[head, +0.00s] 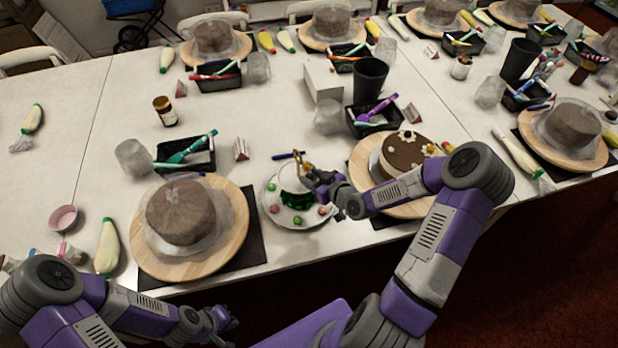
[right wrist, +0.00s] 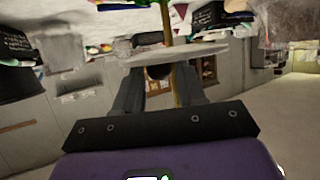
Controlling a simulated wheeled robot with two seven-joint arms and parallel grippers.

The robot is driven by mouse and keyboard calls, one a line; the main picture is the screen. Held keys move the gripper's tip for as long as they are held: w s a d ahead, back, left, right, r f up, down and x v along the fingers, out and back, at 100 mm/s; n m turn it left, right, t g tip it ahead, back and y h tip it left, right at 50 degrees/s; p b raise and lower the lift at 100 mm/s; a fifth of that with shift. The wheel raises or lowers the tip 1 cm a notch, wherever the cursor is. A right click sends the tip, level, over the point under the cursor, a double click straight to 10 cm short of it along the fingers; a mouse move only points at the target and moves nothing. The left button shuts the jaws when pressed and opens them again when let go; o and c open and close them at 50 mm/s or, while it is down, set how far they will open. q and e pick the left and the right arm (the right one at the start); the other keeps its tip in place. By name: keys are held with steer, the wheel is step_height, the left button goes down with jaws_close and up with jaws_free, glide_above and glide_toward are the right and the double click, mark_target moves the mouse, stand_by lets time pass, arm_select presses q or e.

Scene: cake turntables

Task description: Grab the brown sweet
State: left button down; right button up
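A white plate (head: 272,208) with several pink and green sweets and a dark green decoration stands between two cake boards. My right gripper (head: 307,178) is over the far side of this plate, and its arm hides part of it. In the right wrist view its two fingers (right wrist: 157,92) are spread apart. A small dark brown round thing (right wrist: 158,72), perhaps the brown sweet, shows between them beside the pale plate edge (right wrist: 175,52); no grip on it is visible. I cannot pick out the brown sweet in the head view. My left gripper (head: 222,318) is low, off the table's front edge.
A brown cake (head: 180,212) under clear wrap is left of the plate; a decorated chocolate cake (head: 407,152) is close on its right. Black trays (head: 200,160) with tools, a black cup (head: 370,78) and a jar (head: 165,111) stand behind.

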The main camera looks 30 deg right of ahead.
jaws_close()
stand_by(0.4)
